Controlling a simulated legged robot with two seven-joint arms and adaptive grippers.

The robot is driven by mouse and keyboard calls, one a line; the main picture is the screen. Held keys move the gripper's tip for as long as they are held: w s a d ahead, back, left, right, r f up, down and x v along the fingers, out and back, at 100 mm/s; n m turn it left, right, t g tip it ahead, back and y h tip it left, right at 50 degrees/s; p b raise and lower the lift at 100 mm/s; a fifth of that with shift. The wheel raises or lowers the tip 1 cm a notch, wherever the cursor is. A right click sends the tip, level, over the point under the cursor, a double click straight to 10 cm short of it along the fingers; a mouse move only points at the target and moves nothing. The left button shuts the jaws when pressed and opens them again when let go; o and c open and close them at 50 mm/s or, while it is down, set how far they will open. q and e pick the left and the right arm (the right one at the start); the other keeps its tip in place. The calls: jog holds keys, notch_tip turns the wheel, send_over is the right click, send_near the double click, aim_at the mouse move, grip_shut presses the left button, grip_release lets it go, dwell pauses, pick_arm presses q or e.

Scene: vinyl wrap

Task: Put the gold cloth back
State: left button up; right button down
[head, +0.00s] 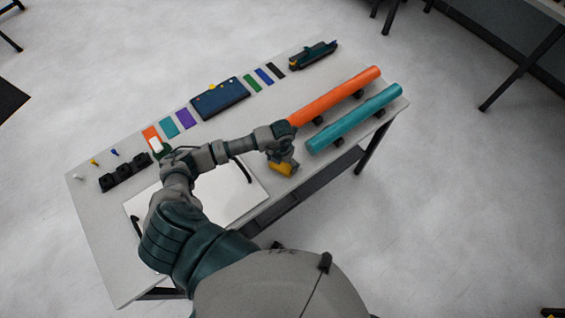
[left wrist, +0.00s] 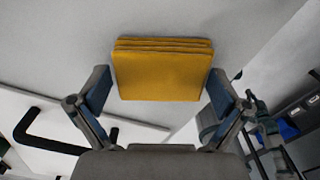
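The gold cloth (head: 286,169) lies folded on the table near its front edge, below the orange roll. In the left wrist view the cloth (left wrist: 160,75) is a neat layered stack ahead of the fingers, and it lies across the gap between the fingertips. My left gripper (head: 281,156) is over the cloth in the head view, pointing down at it. In the left wrist view the left gripper (left wrist: 159,80) has its fingers spread wide, one toward each side of the cloth, and contact is not clear.
An orange roll (head: 335,96) and a teal roll (head: 354,119) rest on black supports close by. A white panel (head: 231,197) with black handles lies under my arm. Colour swatches (head: 186,118), a blue case (head: 220,98) and a black block (head: 124,176) stand farther back.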

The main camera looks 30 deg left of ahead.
aim_at(282, 163)
pick_arm(q)
notch_tip(282, 163, up, 12)
dwell(0.6)
jog(key=shift+r, duration=0.1)
